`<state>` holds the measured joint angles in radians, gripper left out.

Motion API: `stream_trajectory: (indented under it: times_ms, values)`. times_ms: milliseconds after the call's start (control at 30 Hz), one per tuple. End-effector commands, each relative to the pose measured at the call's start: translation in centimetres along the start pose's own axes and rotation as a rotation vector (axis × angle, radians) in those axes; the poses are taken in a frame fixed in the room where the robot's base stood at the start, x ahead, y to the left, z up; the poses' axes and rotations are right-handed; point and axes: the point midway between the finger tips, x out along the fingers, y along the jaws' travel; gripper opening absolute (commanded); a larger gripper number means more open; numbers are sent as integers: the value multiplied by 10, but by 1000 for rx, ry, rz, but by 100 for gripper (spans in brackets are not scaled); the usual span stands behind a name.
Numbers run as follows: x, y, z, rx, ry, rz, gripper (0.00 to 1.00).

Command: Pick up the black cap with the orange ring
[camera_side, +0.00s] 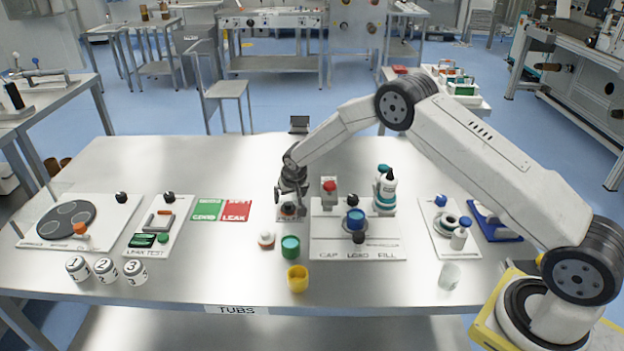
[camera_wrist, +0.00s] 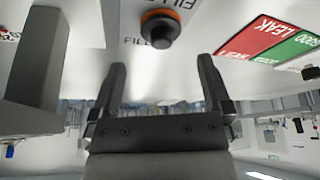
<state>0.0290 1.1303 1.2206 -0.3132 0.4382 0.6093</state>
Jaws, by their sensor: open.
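The black cap with the orange ring (camera_wrist: 160,27) sits on a white surface with "FILL" lettering in the wrist view, ahead of and between my gripper's fingers. In the side view a bit of its orange ring (camera_side: 287,210) shows low beneath my gripper (camera_side: 291,200), and the rest is mostly hidden by it. My gripper (camera_wrist: 162,68) is open, with its two dark fingers spread and nothing between them. I cannot tell the exact gap from fingertips to cap.
A white CAP LOAD FILL board (camera_side: 335,247) with a red-topped post (camera_side: 329,188) stands close on the right. A green and red GOOD/LEAK mat (camera_side: 221,210) lies left. A green cup (camera_side: 290,247) and yellow cup (camera_side: 297,279) stand in front. The table behind is clear.

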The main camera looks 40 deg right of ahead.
Motion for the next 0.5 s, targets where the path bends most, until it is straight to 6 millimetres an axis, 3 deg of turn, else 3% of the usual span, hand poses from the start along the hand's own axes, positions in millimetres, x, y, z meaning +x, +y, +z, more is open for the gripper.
stream_trajectory:
  times_ms: [500]
  values:
    - [16,0,0,1,-1,0,100]
